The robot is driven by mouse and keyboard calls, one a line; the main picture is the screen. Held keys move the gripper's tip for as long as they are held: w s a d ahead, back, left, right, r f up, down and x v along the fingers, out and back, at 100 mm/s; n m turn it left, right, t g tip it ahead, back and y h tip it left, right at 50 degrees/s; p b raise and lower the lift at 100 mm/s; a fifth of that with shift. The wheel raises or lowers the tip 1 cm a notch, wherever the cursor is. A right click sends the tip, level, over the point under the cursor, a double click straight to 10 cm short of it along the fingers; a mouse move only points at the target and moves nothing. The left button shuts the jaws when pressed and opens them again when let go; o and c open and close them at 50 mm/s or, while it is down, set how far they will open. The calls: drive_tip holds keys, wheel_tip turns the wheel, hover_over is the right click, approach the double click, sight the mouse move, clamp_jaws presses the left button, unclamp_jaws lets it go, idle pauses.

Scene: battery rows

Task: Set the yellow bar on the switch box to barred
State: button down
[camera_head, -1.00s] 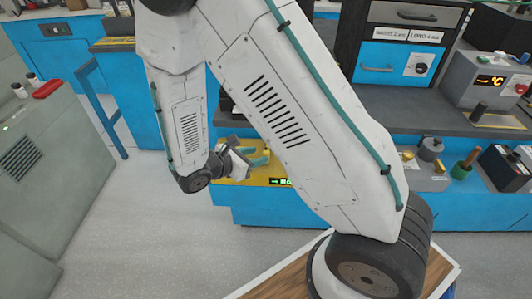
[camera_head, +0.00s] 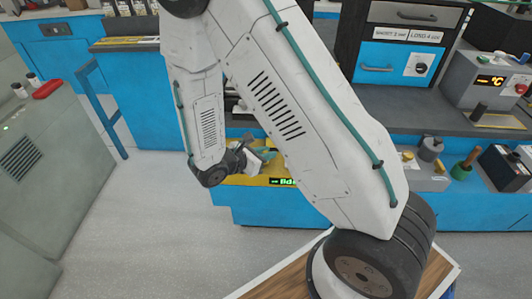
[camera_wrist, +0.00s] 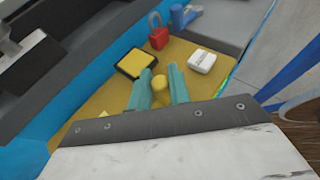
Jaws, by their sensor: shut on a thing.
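In the wrist view, my gripper (camera_wrist: 160,78) has its two teal fingers on either side of a rounded yellow piece (camera_wrist: 160,87), which looks like the yellow bar. The fingers are shut on it. It stands over a yellow surface (camera_wrist: 183,48); I cannot tell whether that surface is the switch box itself. In the head view, my gripper (camera_head: 266,154) is low over the same yellow area (camera_head: 236,180), partly behind my arm. The bar cannot be made out there. A small green-lit display (camera_head: 285,181) shows at the front edge, its text partly hidden by my arm.
In the wrist view, a black-framed yellow block (camera_wrist: 136,63), a red padlock (camera_wrist: 158,39), a white box (camera_wrist: 201,61) and a blue piece (camera_wrist: 184,15) stand just beyond my fingers. A grey cabinet (camera_head: 40,145) is at left. The floor (camera_head: 165,230) before the blue bench is clear.

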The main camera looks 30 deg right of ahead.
drive_tip(key=shift+w+a, duration=0.8)
drive_tip(key=shift+a, duration=0.3)
drive_tip(key=c, duration=1.3)
unclamp_jaws()
drive_tip(key=v, duration=0.7)
drive_tip(key=shift+s+a+r, duration=0.1)
drive_tip(key=shift+a+r, duration=0.05)
drive_tip(key=shift+a, duration=0.2)
